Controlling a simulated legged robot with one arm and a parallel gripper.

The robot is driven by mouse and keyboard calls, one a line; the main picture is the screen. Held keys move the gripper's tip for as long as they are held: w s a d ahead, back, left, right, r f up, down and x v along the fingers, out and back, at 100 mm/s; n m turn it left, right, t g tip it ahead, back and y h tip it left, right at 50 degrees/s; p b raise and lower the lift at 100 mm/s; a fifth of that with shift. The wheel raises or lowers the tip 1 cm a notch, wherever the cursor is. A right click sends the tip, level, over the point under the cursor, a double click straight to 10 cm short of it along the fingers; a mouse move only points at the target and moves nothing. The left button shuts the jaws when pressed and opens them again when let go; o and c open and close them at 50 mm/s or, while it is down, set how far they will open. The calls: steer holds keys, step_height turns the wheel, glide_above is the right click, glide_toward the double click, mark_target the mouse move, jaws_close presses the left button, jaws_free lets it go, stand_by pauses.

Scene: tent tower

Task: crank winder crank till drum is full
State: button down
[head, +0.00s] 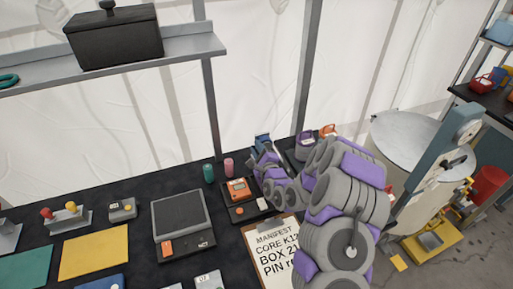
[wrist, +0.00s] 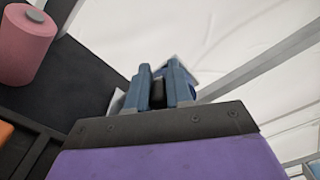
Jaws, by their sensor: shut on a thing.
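My gripper (head: 262,143) is at the back edge of the black table, at the far end of my grey and purple arm. In the wrist view its two blue-grey fingers (wrist: 160,88) are closed on a small dark piece (wrist: 157,94), which looks like the winder's crank handle. A pale, blue-edged part (wrist: 182,68) shows just behind the fingers. The winder's drum cannot be made out in either view, so how full it is cannot be told. My gripper and arm hide most of that spot.
A pink spool (head: 229,168) and a teal spool (head: 208,173) stand left of my gripper. An orange device (head: 238,190) and a manifest clipboard (head: 272,255) lie nearer. Purple and orange items (head: 328,131) stand to the right. A shelf (head: 150,58) with a black box overhangs the left.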

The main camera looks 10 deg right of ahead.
steer(key=shift+d+p, duration=0.15)
steer(key=shift+p, duration=0.55)
steer(key=p, duration=0.2)
steer(key=m+p, duration=0.1)
steer(key=p, duration=0.2)
steer(key=shift+d+r+m, duration=0.15)
steer(key=shift+r+m, duration=0.15)
steer(key=shift+d+m+p, duration=0.1)
steer(key=shift+m+p, duration=0.5)
steer(key=shift+p, duration=0.2)
steer(key=m, duration=0.2)
steer(key=d+m, duration=0.1)
steer(key=shift+r+m, duration=0.3)
steer(key=shift+m, duration=0.1)
steer(key=m, duration=0.1)
steer(key=d+m+b, duration=0.1)
steer(key=shift+w+r+m, duration=0.1)
steer(key=shift+r+m, duration=0.05)
steer(key=shift+m, duration=0.55)
steer(key=shift+g, duration=0.3)
steer(key=c, duration=1.1)
jaws_free()
steer(key=shift+a, duration=0.15)
steer(key=shift+o, duration=0.2)
